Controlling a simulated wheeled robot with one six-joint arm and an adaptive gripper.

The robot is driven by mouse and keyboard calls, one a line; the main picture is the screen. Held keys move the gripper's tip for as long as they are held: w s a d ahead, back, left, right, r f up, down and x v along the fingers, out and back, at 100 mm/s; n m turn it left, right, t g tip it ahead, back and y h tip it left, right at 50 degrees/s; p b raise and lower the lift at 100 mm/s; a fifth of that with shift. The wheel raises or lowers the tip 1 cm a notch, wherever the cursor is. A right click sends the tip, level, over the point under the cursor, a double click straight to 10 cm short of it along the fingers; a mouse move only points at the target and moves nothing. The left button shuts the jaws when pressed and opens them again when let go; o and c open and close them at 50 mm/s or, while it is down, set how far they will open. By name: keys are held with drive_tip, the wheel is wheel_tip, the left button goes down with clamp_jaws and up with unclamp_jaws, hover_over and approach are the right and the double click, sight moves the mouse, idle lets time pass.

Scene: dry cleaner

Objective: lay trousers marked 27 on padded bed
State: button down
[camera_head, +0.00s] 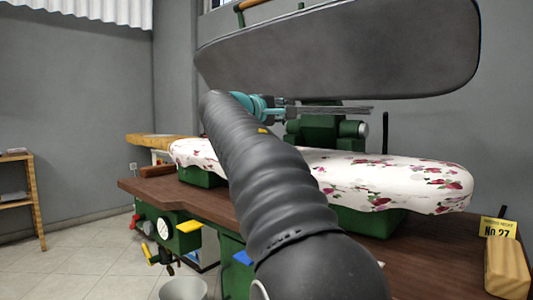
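The padded bed (400,178) has a white cover with red flowers and sits on a green press base on the brown table. It is clear on its right part; my arm hides its middle. My teal gripper (276,108) is raised above the bed, below the open press plate. A thin, flat, grey layered thing (335,110), seen edge-on and likely the folded trousers, extends right from the gripper, which appears shut on it. It is apart from the bed. No number shows on it.
The large grey press plate (345,52) hangs raised close above my gripper. A yellow card marked No 27 (497,228) stands on the table (395,245) at right by a wooden block (507,267). A wooden shelf (22,190) stands at left, a pale bin (183,289) in front.

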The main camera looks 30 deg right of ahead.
drive_tip(key=shift+w+f, duration=0.2)
drive_tip(key=w+a+f+b, duration=0.1)
drive_tip(key=w+a+f, duration=0.6)
drive_tip(key=f, duration=0.3)
drive_tip(key=shift+w+a+f, duration=0.25)
drive_tip(key=shift+w+f, duration=0.05)
drive_tip(key=shift+w, duration=0.2)
drive_tip(key=shift+f+b, duration=0.15)
drive_tip(key=shift+b, duration=0.2)
drive_tip(key=c, duration=1)
unclamp_jaws()
drive_tip(key=shift+c, duration=0.2)
drive_tip(key=v, duration=1.2)
